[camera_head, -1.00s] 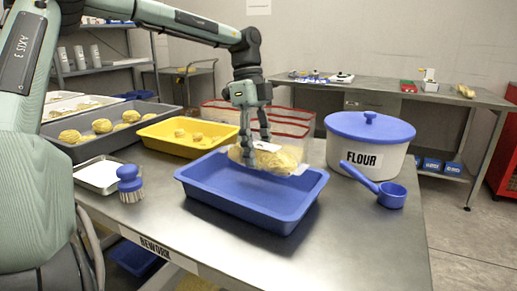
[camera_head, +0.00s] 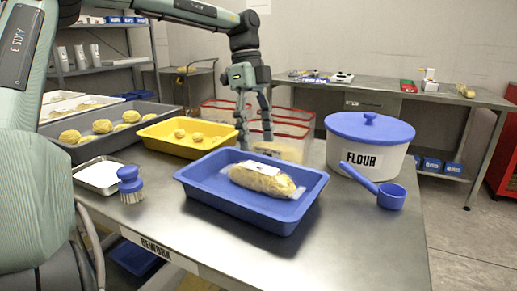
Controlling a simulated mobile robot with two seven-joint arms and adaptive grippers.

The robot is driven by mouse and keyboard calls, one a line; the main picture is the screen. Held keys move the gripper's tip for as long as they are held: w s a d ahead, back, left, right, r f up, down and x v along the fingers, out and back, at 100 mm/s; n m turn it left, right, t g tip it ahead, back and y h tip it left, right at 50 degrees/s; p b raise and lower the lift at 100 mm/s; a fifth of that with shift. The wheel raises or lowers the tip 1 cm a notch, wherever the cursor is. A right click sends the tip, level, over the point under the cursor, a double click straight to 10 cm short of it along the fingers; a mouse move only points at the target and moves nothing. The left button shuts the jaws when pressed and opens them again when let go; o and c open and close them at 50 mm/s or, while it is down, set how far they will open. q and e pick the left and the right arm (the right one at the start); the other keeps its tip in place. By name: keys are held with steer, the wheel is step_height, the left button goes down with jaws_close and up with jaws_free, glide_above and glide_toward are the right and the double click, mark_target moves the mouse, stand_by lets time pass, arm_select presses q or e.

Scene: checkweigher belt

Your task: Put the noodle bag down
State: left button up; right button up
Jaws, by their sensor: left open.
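The noodle bag (camera_head: 264,181) is a clear bag of yellow noodles with a white label on top. It lies inside the blue tray (camera_head: 238,206) on the steel table. My left gripper (camera_head: 255,142) is open and empty, fingers pointing down. It is apart from the bag, above and behind it in the picture, near the tray's far edge. My right gripper does not show.
A yellow tray (camera_head: 165,143) and a grey tray (camera_head: 80,150) hold noodle portions at left. A blue brush (camera_head: 130,182) stands by a small metal tray (camera_head: 82,187). A flour tub (camera_head: 391,160) and a blue scoop (camera_head: 392,197) are at right. Red-rimmed baskets (camera_head: 312,135) stand behind. The front table is clear.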

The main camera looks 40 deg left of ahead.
arm_select(q)
steer(key=v, duration=0.9)
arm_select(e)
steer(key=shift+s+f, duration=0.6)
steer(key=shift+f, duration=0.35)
arm_select(q)
steer(key=shift+a, duration=0.1)
